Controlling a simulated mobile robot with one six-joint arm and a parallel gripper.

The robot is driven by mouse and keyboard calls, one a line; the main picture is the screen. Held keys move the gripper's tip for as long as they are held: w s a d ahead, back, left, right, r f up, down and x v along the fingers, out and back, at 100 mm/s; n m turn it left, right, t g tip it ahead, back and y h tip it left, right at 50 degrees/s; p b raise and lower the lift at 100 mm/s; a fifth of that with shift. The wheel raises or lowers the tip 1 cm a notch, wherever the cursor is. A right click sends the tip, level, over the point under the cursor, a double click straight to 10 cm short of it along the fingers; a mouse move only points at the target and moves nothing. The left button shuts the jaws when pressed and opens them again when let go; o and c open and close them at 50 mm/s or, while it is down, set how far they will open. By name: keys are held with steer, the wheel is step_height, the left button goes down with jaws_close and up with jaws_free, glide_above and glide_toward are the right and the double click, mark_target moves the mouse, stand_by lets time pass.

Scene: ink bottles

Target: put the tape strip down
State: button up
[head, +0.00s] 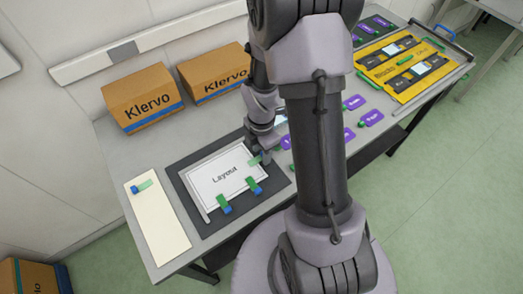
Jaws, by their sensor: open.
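A white sheet marked "Layout" (215,172) lies on a dark mat (203,229). Two tape strips with green and blue parts lie across its lower edge, one at the left (224,204) and one towards the right (254,186). Another green and blue tape strip (254,160) is at the sheet's right edge, just under my gripper (262,153). My gripper points down there and is open; its fingertips are small and partly hidden, so I cannot tell whether they touch the strip. One more tape strip (142,187) lies on a cream board (160,225) at the left.
Two cardboard boxes marked "Klervo" (142,98) (214,73) stand along the wall behind the mat. Purple tags (370,118) with green pieces lie right of my arm. A yellow tray (401,65) with dark panels is at the far right. My arm hides the table's middle.

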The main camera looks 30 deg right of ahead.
step_height(320, 180, up, 12)
steer(key=p, duration=0.5)
step_height(320, 180, up, 7)
steer(key=m+t, duration=0.1)
steer(key=m, duration=0.4)
glide_above(261, 157)
steer(key=a, duration=0.3)
steer(key=s+a+r+m+t+y, duration=0.1)
steer(key=s+a+r+m+t, duration=0.1)
steer(key=s+a+r+m, duration=0.3)
steer(key=s+a+r+m+t+y, duration=0.1)
steer(key=s+a+r+m+t, duration=0.1)
steer(key=s+a+r+m, duration=0.4)
step_height(261, 157, up, 3)
steer(key=m, duration=0.6)
steer(key=shift+s+a+m+t, duration=0.2)
steer(key=shift+a+m+t, duration=0.05)
steer(key=shift+m+t, duration=0.15)
